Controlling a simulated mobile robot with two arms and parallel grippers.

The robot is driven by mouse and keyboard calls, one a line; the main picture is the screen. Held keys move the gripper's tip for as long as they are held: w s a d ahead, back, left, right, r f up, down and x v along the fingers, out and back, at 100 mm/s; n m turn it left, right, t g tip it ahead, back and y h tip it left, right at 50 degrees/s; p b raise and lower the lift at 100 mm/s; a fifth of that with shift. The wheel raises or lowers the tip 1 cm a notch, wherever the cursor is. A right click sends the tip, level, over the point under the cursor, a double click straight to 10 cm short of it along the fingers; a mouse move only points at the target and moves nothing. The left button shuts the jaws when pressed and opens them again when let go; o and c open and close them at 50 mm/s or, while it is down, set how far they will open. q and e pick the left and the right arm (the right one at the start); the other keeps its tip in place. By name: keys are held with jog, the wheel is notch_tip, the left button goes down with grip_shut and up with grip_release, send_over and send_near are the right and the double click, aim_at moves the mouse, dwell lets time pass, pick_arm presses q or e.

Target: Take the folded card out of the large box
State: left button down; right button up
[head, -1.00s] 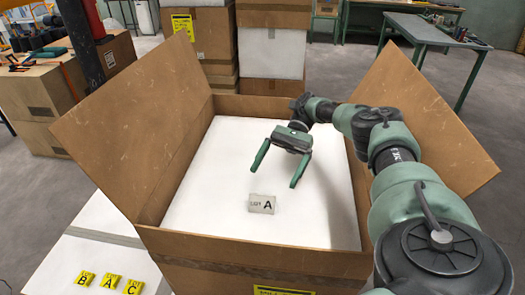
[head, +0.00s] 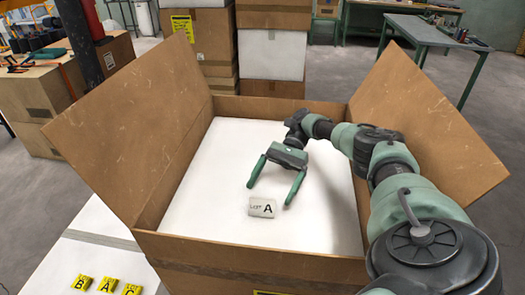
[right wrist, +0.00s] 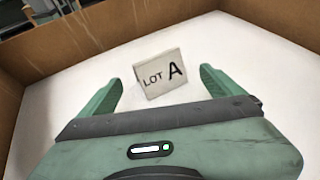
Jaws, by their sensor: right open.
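The folded card (head: 262,207) is small and off-white with "LOT A" in black. It stands on the white floor inside the large cardboard box (head: 300,248), whose side flaps are spread open. My right gripper (head: 268,192) is inside the box, open and empty, with its fingers pointing toward the card. In the right wrist view the card (right wrist: 161,74) shows between and just beyond the two green fingertips (right wrist: 160,86), not visibly touched by them. My left gripper is not in view.
Yellow cards marked B, A and C (head: 106,285) lie on a white taped surface (head: 90,235) at the lower left, outside the box. The box's right flap (head: 430,120) rises beside my right arm. Stacked cartons (head: 272,55) stand behind.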

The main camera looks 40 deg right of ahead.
aim_at(262, 204)
jog(key=p+x, duration=0.2)
jog(key=x, duration=0.2)
jog(key=shift+s+a, duration=0.15)
jog(key=shift+a, duration=0.2)
jog(key=shift+a+f, duration=0.2)
jog(key=shift+f, duration=0.05)
jog(key=c, duration=1.4)
